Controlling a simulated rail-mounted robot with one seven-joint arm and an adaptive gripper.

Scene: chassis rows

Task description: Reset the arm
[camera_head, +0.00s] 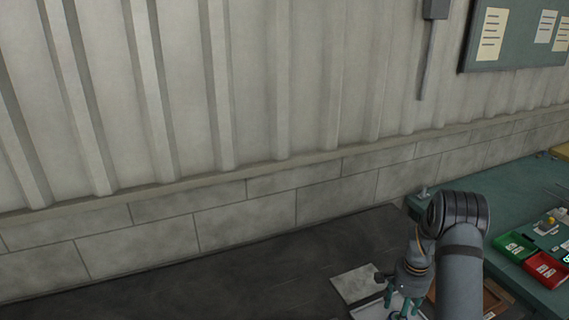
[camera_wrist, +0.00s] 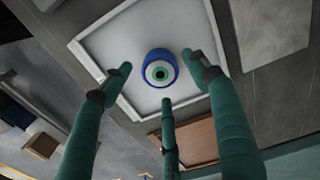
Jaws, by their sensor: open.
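My gripper (camera_head: 400,302) shows low in the head view, at the end of my grey arm, beside the green bench. In the wrist view, my gripper (camera_wrist: 165,85) has its green fingers spread, with nothing between them. Below it is a white tray (camera_wrist: 115,45) holding a blue round part (camera_wrist: 158,55) with a white ring and a dark centre. The fingers look apart from this part. In the head view the white tray (camera_head: 372,311) shows only partly, and the blue part cannot be made out there.
The green bench (camera_head: 425,208) at right bears a green bin (camera_head: 514,246) and a red bin (camera_head: 545,270). A brown tray (camera_wrist: 195,142) lies beside the white tray. A grey plate (camera_head: 357,283) lies near my gripper. The dark surface (camera_head: 230,275) at left is clear. A corrugated wall (camera_head: 250,80) stands behind.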

